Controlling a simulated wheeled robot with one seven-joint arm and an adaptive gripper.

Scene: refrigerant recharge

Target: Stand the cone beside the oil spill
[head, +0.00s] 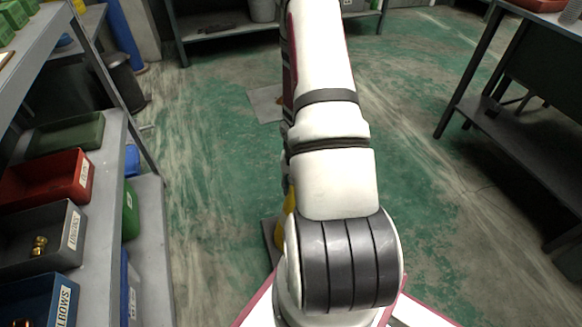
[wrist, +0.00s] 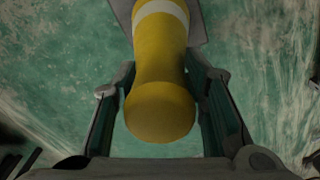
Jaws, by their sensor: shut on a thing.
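The yellow cone (wrist: 160,75) has a white band and a flat grey base. In the wrist view its rounded tip points toward the camera and its base lies at the far end, over green floor. My gripper (wrist: 165,100) is shut around the cone, one finger on each side. I cannot tell whether the base touches the floor. In the head view my arm hides the gripper. A yellow piece (head: 289,202) above a grey edge shows beside my arm; I cannot tell if it is the held cone. I cannot make out an oil spill.
A shelf unit with red (head: 48,180), green (head: 68,134) and grey bins stands at the left. A dark table (head: 525,110) stands at the right. A grey square plate (head: 265,103) shows on the floor ahead, partly behind my arm. Open floor lies between shelf and table.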

